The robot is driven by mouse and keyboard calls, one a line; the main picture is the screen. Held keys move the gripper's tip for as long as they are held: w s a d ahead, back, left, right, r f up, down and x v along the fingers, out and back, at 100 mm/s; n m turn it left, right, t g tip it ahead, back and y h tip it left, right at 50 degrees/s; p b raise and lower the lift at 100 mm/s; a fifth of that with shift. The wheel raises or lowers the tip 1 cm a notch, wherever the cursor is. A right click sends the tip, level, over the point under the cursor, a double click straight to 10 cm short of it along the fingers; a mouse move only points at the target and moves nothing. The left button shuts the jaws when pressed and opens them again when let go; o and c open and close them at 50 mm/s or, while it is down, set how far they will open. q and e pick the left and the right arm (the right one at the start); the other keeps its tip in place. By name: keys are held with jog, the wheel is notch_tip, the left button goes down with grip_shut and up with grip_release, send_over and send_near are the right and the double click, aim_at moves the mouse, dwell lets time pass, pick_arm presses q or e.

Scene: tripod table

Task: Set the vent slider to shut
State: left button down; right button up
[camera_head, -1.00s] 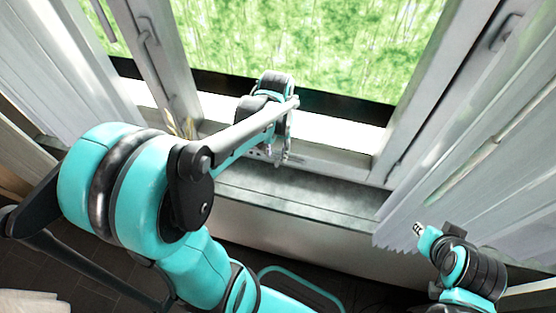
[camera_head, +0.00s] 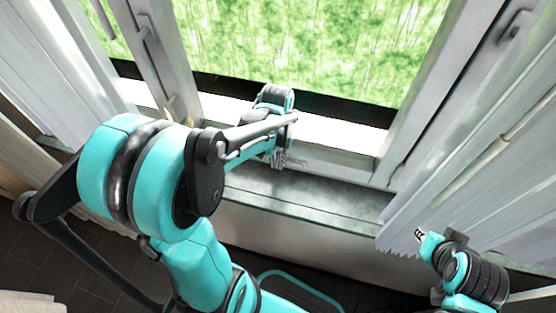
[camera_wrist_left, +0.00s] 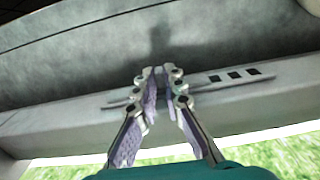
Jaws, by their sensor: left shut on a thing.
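The vent is a thin strip (camera_wrist_left: 205,87) along the pale lower window frame, with several dark slots (camera_wrist_left: 233,75) showing to the right of my left gripper in the left wrist view. My left gripper (camera_wrist_left: 163,75) is at this strip, its two fingers close together on the small slider knob, which they mostly hide. In the head view my left gripper (camera_head: 283,160) is at the lower frame, just above the grey sill. My right gripper (camera_head: 420,235) is at the lower right, away from the vent; its fingers are too small to judge.
The grey sill (camera_head: 310,196) runs below the frame. A window post with a handle (camera_head: 148,32) stands at the left, another frame (camera_head: 440,85) at the right. Pale blinds (camera_head: 480,180) hang at the right, near my right arm. Green shows through the glass.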

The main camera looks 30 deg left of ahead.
pick_arm(q)
jog(key=s+a, duration=0.2)
jog(key=a, duration=0.6)
jog(key=c, duration=1.6)
grip_release()
jog(key=shift+a, duration=0.1)
jog(key=shift+r, duration=0.1)
notch_tip(320, 180, up, 12)
